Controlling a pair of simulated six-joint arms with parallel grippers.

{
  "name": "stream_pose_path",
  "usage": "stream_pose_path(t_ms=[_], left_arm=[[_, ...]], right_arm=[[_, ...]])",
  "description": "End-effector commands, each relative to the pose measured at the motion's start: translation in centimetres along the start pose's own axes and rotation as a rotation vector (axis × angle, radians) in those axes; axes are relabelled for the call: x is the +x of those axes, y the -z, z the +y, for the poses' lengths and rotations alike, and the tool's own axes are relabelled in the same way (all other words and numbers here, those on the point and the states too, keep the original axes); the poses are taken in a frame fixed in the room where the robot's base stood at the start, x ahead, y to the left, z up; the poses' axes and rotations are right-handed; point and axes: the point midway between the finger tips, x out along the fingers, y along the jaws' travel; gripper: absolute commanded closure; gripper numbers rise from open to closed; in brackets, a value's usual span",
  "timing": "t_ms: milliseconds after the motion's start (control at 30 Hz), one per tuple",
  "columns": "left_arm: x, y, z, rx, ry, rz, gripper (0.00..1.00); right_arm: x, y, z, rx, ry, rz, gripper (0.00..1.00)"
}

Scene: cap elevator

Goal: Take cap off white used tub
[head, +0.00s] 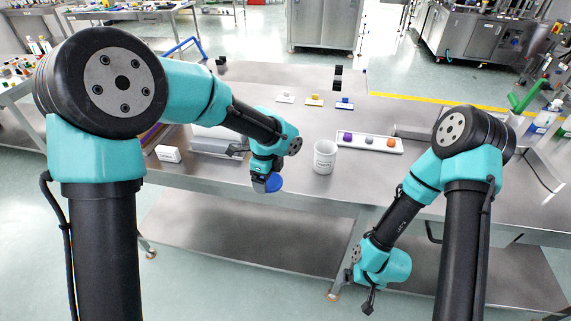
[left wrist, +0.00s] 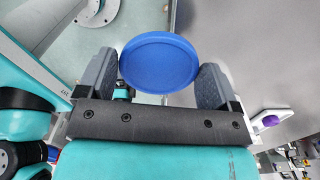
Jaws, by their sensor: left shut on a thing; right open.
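A white tub (head: 323,158) with dark print on its side stands upright near the middle of the table's front; its top looks open, with no cap on it. My left gripper (head: 266,184) is shut on a round blue cap (head: 274,182), left of the tub and close to the table's front edge, apart from the tub. In the left wrist view the blue cap (left wrist: 159,60) sits between the two grey fingers, its flat face showing. My right gripper (head: 368,300) is open and empty, low in front of the table and pointing down.
A white tray (head: 352,147) with purple, grey and orange round items lies right of the tub. A small white sign (head: 168,153) and a grey metal device (head: 212,146) are at the left. Small coloured blocks (head: 314,100) stand farther back. Table between is clear.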

Motion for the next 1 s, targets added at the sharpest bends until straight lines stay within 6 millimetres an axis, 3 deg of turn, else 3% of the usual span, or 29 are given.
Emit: stream_pose_path(t_ms=[200, 400, 867, 1000], left_arm=[[-0.3, 3.3, 0.1, 0.336, -0.001, -0.003, 0.43], [-0.5, 5.2, 0.3, 0.546, -0.004, -0.004, 0.43], [-0.5, 5.6, 0.3, 0.603, -0.004, -0.005, 0.43], [-0.4, 5.3, -0.7, 0.601, -0.005, -0.005, 0.43]], right_arm=[[0.0, 0.0, 0.0, 0.000, 0.000, 0.000, 0.00], [0.0, 0.0, 0.0, 0.000, 0.000, 0.000, 0.00], [0.0, 0.0, 0.0, 0.000, 0.000, 0.000, 0.00], [0.0, 0.0, 0.0, 0.000, 0.000, 0.000, 0.00]])
